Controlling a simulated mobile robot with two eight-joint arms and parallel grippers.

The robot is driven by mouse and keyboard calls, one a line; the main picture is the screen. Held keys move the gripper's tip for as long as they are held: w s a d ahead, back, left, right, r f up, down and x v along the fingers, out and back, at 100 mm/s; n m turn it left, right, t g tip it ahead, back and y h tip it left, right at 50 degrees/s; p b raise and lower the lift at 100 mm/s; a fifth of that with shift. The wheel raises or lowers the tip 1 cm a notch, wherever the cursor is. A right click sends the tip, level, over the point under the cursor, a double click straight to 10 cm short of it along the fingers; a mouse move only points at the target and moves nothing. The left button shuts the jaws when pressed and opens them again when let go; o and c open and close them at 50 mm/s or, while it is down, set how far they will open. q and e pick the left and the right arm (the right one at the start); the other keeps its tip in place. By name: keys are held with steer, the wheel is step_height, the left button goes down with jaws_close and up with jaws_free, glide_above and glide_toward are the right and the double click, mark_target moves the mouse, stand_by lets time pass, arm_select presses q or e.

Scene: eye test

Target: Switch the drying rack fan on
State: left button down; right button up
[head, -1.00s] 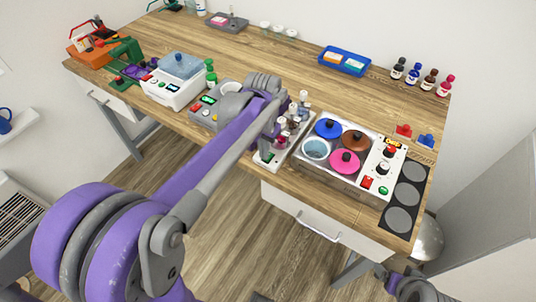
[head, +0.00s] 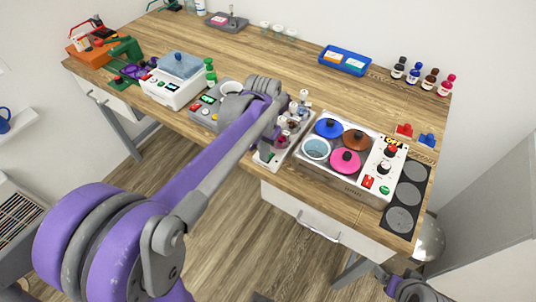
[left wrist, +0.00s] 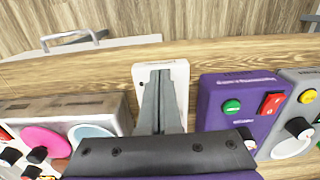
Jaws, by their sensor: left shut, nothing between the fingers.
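The drying rack, a narrow unit with a white base (head: 262,160) and upright pegs holding small glassware (head: 287,128), stands at the bench's front edge in the head view. Its white front end (left wrist: 182,72) shows in the left wrist view, lying beneath and beyond my fingers. My left gripper (head: 268,146) is shut and empty, pointing down over the front of this base. In the left wrist view the closed fingers (left wrist: 160,78) cover the middle of the white panel. Its switch is hidden there, and contact cannot be told.
A purple box (left wrist: 235,110) with a green button and red switch stands close beside the rack. A water bath (head: 345,185) with coloured lids is on the other side. A grey device (head: 205,112) stands further left. The bench middle (head: 270,60) is clear.

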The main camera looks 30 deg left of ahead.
arm_select(q)
steer(key=shift+f, duration=0.35)
arm_select(e)
steer(key=shift+s+f, duration=0.1)
steer(key=shift+f, duration=0.15)
arm_select(q)
steer(key=shift+r, duration=0.15)
arm_select(e)
steer(key=shift+r, duration=0.1)
arm_select(q)
step_height(320, 180, up, 7)
steer(key=p, duration=0.3)
arm_select(e)
steer(key=r, duration=0.1)
steer(key=w+r, duration=0.1)
steer(key=r, duration=0.1)
steer(key=w+r, duration=0.1)
steer(key=r, duration=0.1)
